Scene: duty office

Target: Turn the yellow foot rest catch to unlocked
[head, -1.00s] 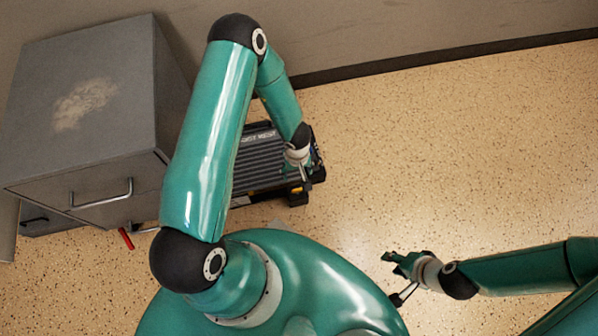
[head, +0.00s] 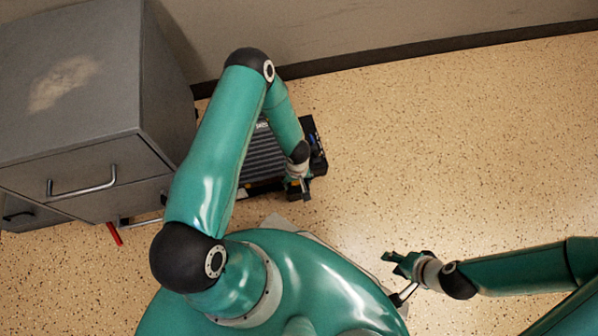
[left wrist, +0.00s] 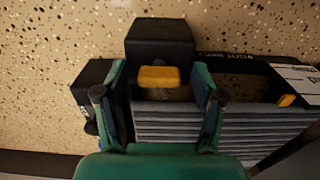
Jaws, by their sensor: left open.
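The foot rest (head: 262,150) is a dark unit with a ribbed grey top on the floor beside the cabinet, partly hidden by my left arm in the head view. In the left wrist view its ribbed top (left wrist: 235,125) fills the lower right. The yellow catch (left wrist: 159,77) lies against a black block, between and just beyond my open left fingers (left wrist: 160,85). I cannot tell whether either finger touches it. In the head view my left gripper (head: 304,188) is over the foot rest's near right corner and hides the catch. My right gripper (head: 396,276) is away over the floor; its jaw state is unclear.
A grey metal cabinet (head: 75,150) with drawer handles stands left of the foot rest. A red item (head: 114,234) shows at its base. The wall runs behind. Speckled floor (head: 450,150) to the right is clear. A small yellow piece (left wrist: 287,100) sits farther along the foot rest.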

